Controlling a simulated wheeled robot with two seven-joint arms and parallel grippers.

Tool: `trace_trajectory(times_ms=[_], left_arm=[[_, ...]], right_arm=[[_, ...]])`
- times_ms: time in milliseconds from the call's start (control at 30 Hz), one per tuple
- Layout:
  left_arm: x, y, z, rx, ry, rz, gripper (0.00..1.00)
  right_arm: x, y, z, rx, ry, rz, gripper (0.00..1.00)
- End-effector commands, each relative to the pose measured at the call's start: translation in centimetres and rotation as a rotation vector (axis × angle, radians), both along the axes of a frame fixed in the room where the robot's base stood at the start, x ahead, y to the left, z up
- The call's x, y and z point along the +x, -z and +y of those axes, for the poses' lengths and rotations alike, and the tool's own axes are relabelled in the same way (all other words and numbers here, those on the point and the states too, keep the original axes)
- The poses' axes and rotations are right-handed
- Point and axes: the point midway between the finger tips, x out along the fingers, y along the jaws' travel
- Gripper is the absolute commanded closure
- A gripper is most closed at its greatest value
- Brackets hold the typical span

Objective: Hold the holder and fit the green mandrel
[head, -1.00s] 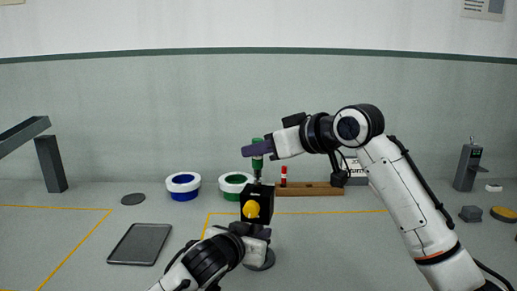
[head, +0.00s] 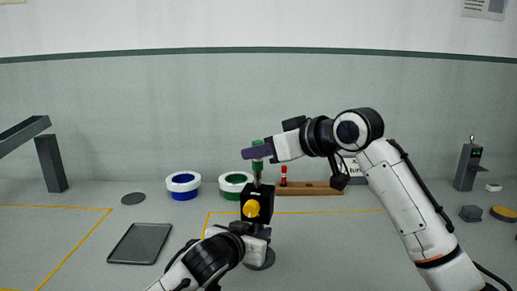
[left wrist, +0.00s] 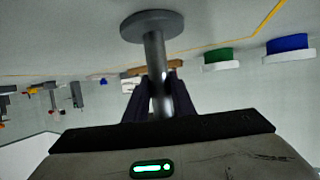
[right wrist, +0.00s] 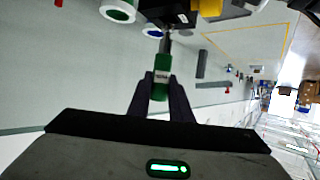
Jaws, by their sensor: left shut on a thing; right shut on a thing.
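The holder is a black block (head: 262,200) with a yellow knob (head: 251,208), on a grey post (left wrist: 154,55) with a round base (left wrist: 152,24). My left gripper (left wrist: 157,88) is shut around the post below the block. The green mandrel (head: 257,166) is upright above the block, and its grey shank reaches down to the block's top. My right gripper (right wrist: 161,82) is shut on the green mandrel (right wrist: 160,90). In the right wrist view the grey shank (right wrist: 167,43) meets the black block; I cannot tell how deep it sits.
A wooden rack (head: 312,189) with a red piece (head: 283,175) stands behind. A dark tray (head: 140,244) lies at front left. A grey stand (head: 467,166) is at far right.

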Motion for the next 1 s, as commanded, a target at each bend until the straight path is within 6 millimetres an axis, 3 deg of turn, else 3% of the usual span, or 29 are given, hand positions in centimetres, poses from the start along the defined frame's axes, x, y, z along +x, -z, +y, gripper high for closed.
trace_trajectory(times_ms=[1000], left_arm=[[0.0,0.0,0.0,0.001,-0.001,0.001,1.0]], right_arm=[[0.0,2.6,0.0,0.0,0.001,-0.001,1.0]])
